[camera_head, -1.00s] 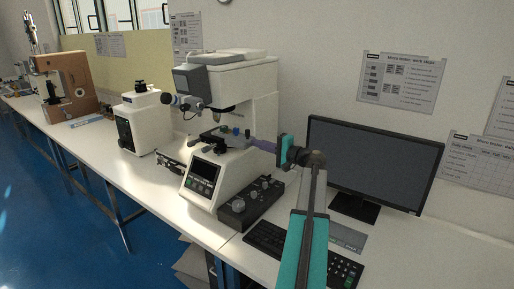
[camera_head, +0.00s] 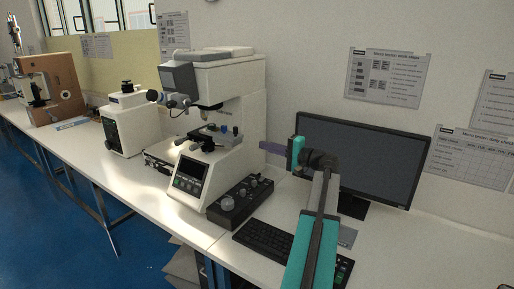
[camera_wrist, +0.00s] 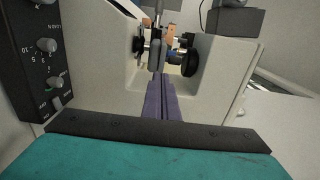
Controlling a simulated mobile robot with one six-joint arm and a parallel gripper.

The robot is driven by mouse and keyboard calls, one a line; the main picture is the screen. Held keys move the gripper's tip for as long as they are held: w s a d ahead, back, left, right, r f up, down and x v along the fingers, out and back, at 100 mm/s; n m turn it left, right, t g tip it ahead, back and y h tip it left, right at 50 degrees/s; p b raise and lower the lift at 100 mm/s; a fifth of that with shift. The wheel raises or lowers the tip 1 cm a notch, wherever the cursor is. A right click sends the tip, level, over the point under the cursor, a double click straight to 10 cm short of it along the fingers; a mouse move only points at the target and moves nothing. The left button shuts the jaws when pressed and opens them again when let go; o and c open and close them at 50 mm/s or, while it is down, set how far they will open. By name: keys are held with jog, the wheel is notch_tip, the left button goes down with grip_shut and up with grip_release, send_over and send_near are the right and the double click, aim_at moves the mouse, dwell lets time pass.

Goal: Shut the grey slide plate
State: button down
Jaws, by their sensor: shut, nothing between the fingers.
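The white hardness tester (camera_head: 235,100) stands on the bench with its small stage (camera_head: 212,138) under the head. I cannot clearly pick out the grey slide plate; a small grey part (camera_wrist: 155,55) shows at the stage in the wrist view, between dark knobs. My gripper (camera_head: 263,146) is to the right of the stage, apart from it, its purple fingers pointing left toward it. In the wrist view the two purple fingers (camera_wrist: 160,88) lie together, shut and empty, pointing at the stage.
A black control box (camera_head: 240,200) with knobs sits in front of the tester. A monitor (camera_head: 365,160) and a keyboard (camera_head: 262,240) are to the right, close to my arm. A second white tester (camera_head: 128,122) stands to the left.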

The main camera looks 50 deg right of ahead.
jog(key=s+b, duration=0.1)
jog(key=s, duration=0.4)
jog(key=shift+d, duration=0.1)
